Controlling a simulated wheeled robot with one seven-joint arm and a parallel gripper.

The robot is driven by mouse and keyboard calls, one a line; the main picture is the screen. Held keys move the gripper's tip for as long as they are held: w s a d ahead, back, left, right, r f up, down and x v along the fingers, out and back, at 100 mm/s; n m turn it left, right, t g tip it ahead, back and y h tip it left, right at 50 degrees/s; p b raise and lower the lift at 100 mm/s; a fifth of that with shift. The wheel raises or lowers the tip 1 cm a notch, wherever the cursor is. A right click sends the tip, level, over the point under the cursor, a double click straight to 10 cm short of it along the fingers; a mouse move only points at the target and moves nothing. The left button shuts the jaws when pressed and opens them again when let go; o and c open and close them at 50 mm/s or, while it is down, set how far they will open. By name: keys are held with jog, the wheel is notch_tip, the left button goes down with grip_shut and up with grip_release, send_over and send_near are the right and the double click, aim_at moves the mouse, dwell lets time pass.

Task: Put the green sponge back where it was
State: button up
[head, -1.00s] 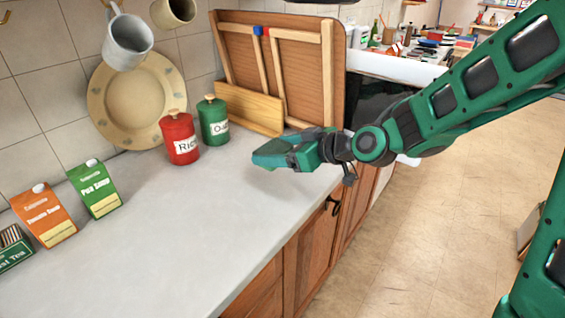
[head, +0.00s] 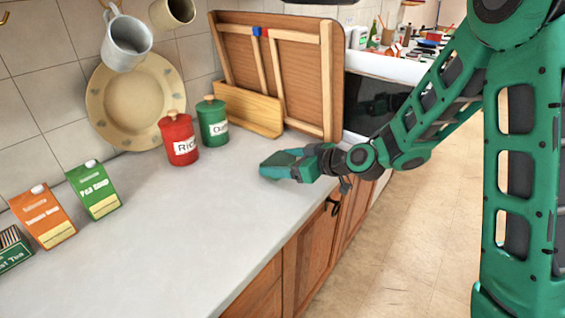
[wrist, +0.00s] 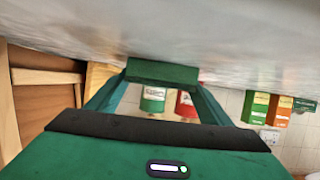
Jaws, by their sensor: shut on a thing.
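The green sponge (wrist: 162,72) is a dark green block held between the two fingertips of my gripper (wrist: 160,76) in the wrist view. In the head view my gripper (head: 272,167) is low over the right part of the grey counter (head: 170,235), near its front edge. There the sponge is hard to tell apart from the green fingers. I cannot tell whether the sponge touches the counter.
A red Rice canister (head: 180,140) and a green canister (head: 212,122) stand behind and left of my gripper. Soup cartons (head: 94,190) stand far left. The middle of the counter is clear.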

jog(key=o, duration=1)
jog(key=shift+c, duration=0.2)
jog(key=shift+d, duration=0.1)
jog(key=v, duration=1.2)
